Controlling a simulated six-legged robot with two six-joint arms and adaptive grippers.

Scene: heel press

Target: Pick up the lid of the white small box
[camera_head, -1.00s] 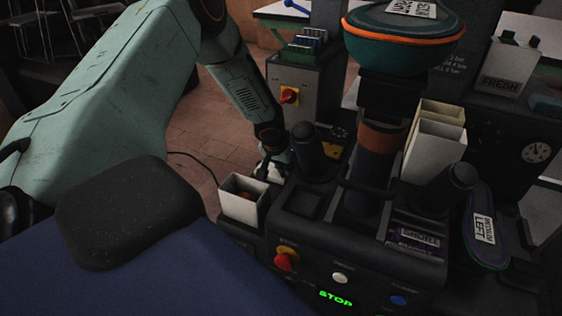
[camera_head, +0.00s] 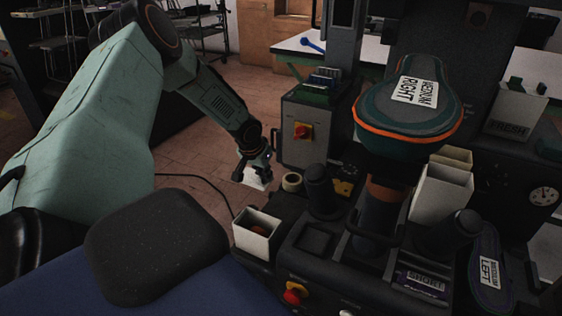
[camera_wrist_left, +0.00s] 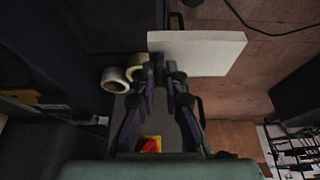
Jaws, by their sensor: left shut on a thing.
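My left gripper (camera_head: 254,176) is shut on a flat white panel, the lid (camera_head: 260,180), held in the air left of the machine. In the left wrist view the fingertips (camera_wrist_left: 161,70) meet at the lid's near edge, and the lid (camera_wrist_left: 205,48) extends beyond them. A small white box (camera_head: 254,243) stands open at the machine's front left corner, with something reddish-brown inside. The box lies below and in front of the gripper. My right gripper is not in view.
A pale tape roll (camera_head: 292,182) sits on the machine beside the gripper. A dark post (camera_head: 320,190) and a grey cabinet with a red-yellow switch (camera_head: 302,131) stand close by. Taller white boxes (camera_head: 438,194) are further right. Open floor lies to the left.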

